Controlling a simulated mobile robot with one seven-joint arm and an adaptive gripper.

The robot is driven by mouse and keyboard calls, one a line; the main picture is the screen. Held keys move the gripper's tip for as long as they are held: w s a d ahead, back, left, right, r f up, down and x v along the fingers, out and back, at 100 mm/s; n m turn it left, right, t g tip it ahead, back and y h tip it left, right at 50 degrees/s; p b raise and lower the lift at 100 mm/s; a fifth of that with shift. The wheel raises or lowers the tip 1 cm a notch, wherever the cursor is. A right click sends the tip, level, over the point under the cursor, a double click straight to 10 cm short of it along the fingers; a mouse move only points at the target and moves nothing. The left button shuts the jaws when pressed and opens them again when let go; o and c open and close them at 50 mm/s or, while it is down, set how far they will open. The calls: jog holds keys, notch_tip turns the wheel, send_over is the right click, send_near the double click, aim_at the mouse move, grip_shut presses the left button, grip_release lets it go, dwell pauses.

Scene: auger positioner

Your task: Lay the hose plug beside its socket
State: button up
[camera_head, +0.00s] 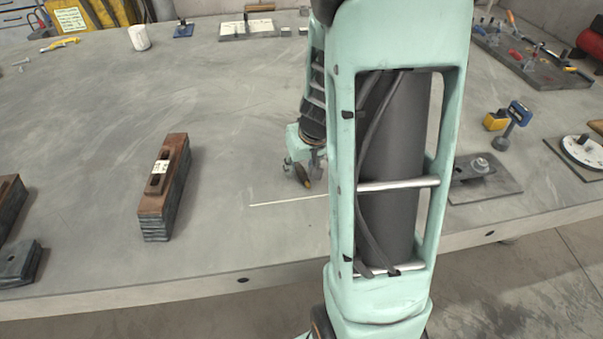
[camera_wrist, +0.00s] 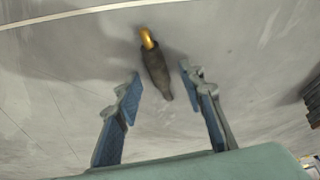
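A dark brown tapered piece with a brass-orange tip, which looks like the hose plug, lies on the grey table; it shows in the wrist view (camera_wrist: 156,70) and small in the head view (camera_head: 305,178). My gripper (camera_wrist: 162,78) is open, its blue-padded fingers on either side of the plug's narrow tail, with gaps visible. The brass tip points away, beyond the fingertips. In the head view my gripper (camera_head: 303,169) is low over the table, partly behind my arm. I cannot clearly identify the socket; my arm hides part of the table.
A thin pale line (camera_head: 290,201) runs over the table near the plug. A brown-topped block stack (camera_head: 165,190) stands to the left. The left-centre table is clear.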

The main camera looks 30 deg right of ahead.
grip_shut()
jog(key=shift+r, duration=0.1)
